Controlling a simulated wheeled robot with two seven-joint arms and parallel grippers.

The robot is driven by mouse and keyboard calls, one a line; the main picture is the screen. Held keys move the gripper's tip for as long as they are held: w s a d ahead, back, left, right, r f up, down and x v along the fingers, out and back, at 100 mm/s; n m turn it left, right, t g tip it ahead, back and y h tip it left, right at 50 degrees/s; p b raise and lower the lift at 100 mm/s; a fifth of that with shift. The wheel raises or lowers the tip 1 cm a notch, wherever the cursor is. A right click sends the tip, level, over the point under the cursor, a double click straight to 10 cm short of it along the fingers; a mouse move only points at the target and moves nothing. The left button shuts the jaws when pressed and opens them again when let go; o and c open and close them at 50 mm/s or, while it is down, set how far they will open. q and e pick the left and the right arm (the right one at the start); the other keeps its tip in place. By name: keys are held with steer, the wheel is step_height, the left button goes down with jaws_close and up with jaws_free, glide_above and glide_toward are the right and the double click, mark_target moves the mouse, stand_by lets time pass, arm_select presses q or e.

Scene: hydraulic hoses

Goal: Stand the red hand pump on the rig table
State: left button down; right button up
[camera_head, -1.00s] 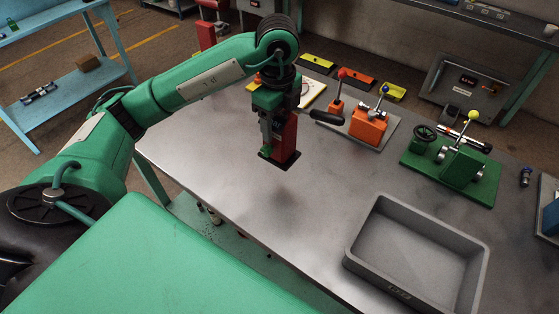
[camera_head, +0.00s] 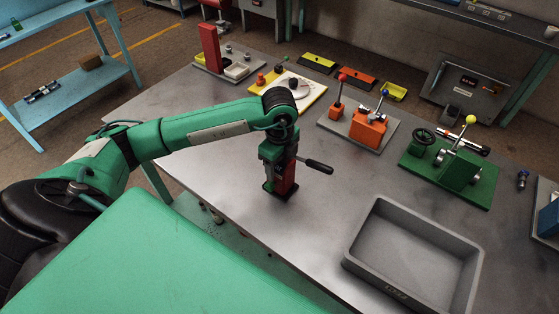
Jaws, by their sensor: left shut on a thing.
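The red hand pump (camera_head: 287,180) is upright, with a dark base and a black-gripped lever (camera_head: 318,167) pointing right. My left gripper (camera_head: 270,170) comes down from above and is shut on the pump, hiding part of its body. The pump's base is at or just above the bare steel top of the rig table (camera_head: 235,185); I cannot tell for sure whether it touches. My right gripper is not in view.
A grey bin (camera_head: 362,245) stands at the front right. An orange valve unit (camera_head: 368,125) and a green valve rig (camera_head: 455,170) stand further back. A yellow-edged board (camera_head: 310,100) and a plate with a red block (camera_head: 209,48) lie behind. The table around the pump is clear.

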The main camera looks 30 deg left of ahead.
arm_select(q)
steer(key=shift+f, duration=0.15)
steer(key=c, duration=0.5)
jaws_free()
steer(key=shift+o, duration=0.7)
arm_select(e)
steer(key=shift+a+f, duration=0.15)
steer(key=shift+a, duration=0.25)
